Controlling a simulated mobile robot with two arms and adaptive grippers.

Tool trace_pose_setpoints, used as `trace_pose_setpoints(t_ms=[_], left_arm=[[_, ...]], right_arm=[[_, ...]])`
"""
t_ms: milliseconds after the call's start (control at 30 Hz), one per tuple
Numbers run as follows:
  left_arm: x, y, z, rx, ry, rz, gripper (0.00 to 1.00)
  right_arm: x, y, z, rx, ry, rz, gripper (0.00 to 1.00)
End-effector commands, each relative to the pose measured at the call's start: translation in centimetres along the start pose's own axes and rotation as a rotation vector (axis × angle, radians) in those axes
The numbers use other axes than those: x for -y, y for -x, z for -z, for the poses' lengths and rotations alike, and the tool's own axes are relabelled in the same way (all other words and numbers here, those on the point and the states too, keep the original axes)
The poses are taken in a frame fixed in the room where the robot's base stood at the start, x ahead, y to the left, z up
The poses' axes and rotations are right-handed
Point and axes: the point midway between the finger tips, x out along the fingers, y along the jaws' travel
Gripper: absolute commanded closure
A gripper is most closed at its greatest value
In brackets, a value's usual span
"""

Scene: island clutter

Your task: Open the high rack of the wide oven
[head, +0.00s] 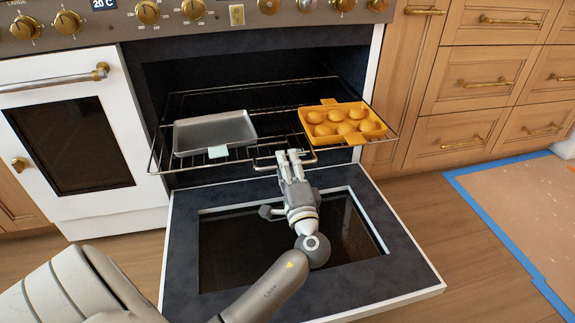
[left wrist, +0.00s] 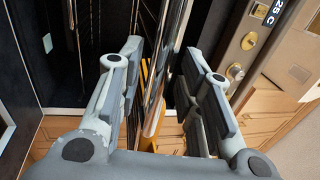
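The wide oven's dark door (head: 410,262) is folded down open below its cavity. A wire rack (head: 268,157) extends out of the cavity over the door, with a handle-like loop at its front middle. I cannot tell whether a second rack lies behind it. My left gripper (head: 290,155) is at that loop. In the left wrist view, the left gripper (left wrist: 165,75) has its fingers apart, with a shiny metal bar (left wrist: 168,75) running between them. I cannot tell whether either finger touches the bar. My right gripper is in neither view.
On the rack are a grey metal tray (head: 215,132) at left and an orange muffin tin (head: 345,122) at right. Knobs (head: 148,13) line the panel above. A white oven door (head: 80,140) is shut at left, and wooden drawers (head: 470,80) stand at right.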

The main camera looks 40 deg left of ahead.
Motion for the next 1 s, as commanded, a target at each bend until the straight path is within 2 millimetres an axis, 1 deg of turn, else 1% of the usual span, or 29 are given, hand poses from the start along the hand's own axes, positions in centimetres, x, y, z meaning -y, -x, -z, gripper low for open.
trace_pose_setpoints(t_ms=[167, 267, 367, 600, 700, 833, 1000], left_arm=[[0.0, 0.1, 0.0, 0.0, 0.0, 0.001, 0.67], [0.0, 0.7, 0.0, 0.0, 0.0, 0.0, 0.67], [-0.1, 2.1, 0.0, -0.001, 0.0, -0.002, 0.67], [-0.1, 7.3, 0.0, -0.001, -0.001, -0.004, 0.67], [-0.1, 9.2, 0.0, -0.001, -0.001, -0.003, 0.67], [-0.1, 11.0, 0.0, -0.001, -0.001, -0.002, 0.67], [0.0, 12.0, 0.0, 0.001, 0.001, 0.0, 0.67]], right_arm=[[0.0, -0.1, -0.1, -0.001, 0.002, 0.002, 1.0], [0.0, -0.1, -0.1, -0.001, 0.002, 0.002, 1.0], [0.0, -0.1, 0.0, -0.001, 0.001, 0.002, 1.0], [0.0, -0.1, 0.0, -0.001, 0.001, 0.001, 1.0], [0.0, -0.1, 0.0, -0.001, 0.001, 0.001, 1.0], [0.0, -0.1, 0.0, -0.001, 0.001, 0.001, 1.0], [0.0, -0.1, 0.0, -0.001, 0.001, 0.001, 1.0]])
